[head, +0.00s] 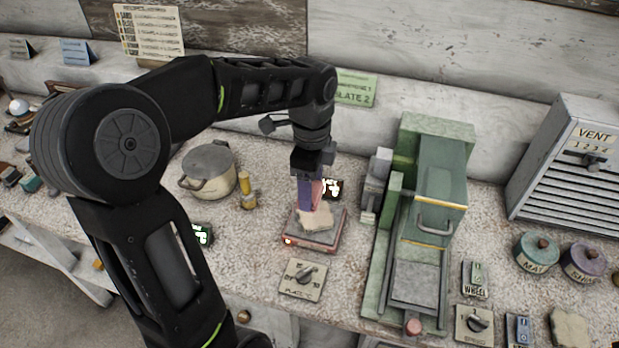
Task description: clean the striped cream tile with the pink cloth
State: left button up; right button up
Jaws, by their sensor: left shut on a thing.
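My left gripper (309,187) points straight down over the small square plate (326,244). It is shut on the pink cloth (317,193), which shows as a narrow pink strip beside a purple-blue finger. Under it, a cream piece (316,221), seemingly the tile, lies on the plate. The gripper and cloth hide its back part, and I cannot make out stripes on it. Whether the cloth touches the cream piece I cannot tell. Another cream piece (569,327) lies at the lower right. My right gripper is not in view.
A green machine (432,190) stands right of the plate. A lidded pot (208,172) and a yellow bottle (247,190) are left of it. A dial panel (303,279) lies in front. Two round tins (536,252) and a vent box (572,165) are at right.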

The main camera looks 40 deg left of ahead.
pick_arm(q)
jog(key=shift+a, duration=0.1)
jog(key=shift+f, duration=0.15)
notch_tip(320, 180, down, 4)
jog(key=b, duration=0.4)
jog(key=shift+f, duration=0.35)
jog(key=shift+f+b, duration=0.5)
jog(key=shift+f, duration=0.1)
jog(key=shift+f+b, duration=0.4)
jog(key=shift+f, duration=0.25)
jog(key=shift+s, duration=0.1)
dwell(0.4)
